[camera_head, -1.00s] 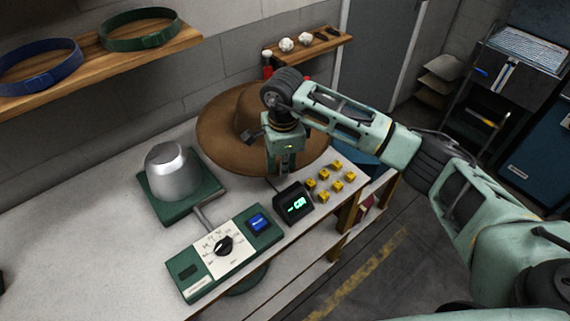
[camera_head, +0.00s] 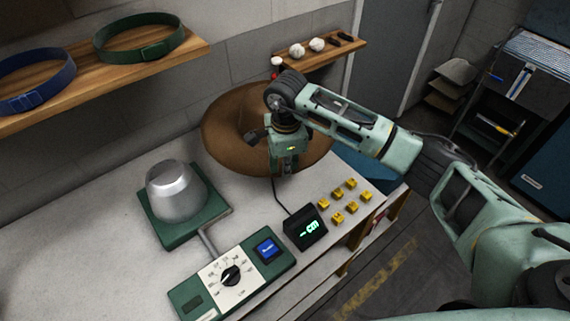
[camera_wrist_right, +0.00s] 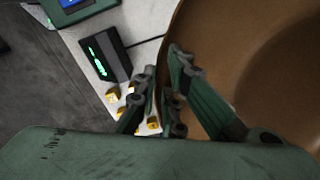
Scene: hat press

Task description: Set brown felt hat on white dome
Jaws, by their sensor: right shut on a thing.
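The brown felt hat (camera_head: 222,134) is at the back of the table in the head view, with its wide brim facing me. My right gripper (camera_head: 285,168) is shut on the near edge of the brim. In the right wrist view the brim (camera_wrist_right: 240,45) fills the right side, beside the fingers (camera_wrist_right: 165,75). The arm hides part of the hat, and I cannot tell whether the hat touches the table. The white dome, silvery grey here (camera_head: 175,192), stands bare on a green base to the left of the hat. My left gripper is not in view.
A green control box with a dial (camera_head: 232,277) stands in front of the dome. A small black display (camera_head: 305,229) and several yellow cubes (camera_head: 351,184) are right of it. A wall shelf (camera_head: 150,64) with hat bands hangs at upper left. The table's left is clear.

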